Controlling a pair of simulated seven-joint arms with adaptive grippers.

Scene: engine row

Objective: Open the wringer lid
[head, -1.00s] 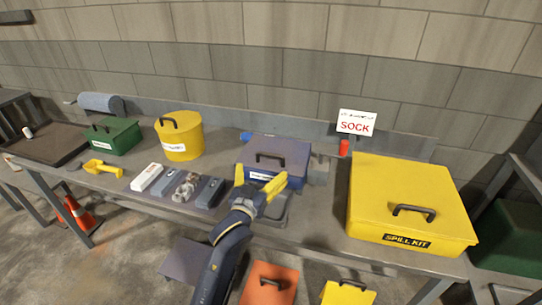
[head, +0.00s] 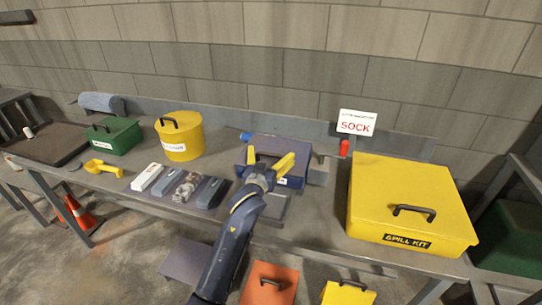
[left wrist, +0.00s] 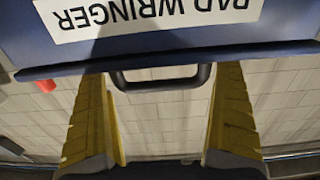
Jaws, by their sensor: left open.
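The pad wringer (head: 296,185) is a blue box on the bench, with a dark blue-grey lid (head: 285,147) that looks closed. My left gripper (head: 268,164) is at the front of the lid, its yellow fingers open and pointing toward it. In the left wrist view the "PAD WRINGER" label (left wrist: 160,14) shows upside down. The black lid handle (left wrist: 160,82) lies between the two spread fingers of my left gripper (left wrist: 160,90), near their tips, with a gap on both sides. In the head view the gripper hides the handle. My right gripper is not in view.
A yellow spill kit box (head: 415,190) stands to the right, with a red can (head: 344,148) and a SOCK sign (head: 356,122) behind. A yellow bucket (head: 180,136), small grey boxes (head: 212,192) and a green box (head: 114,136) stand to the left.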

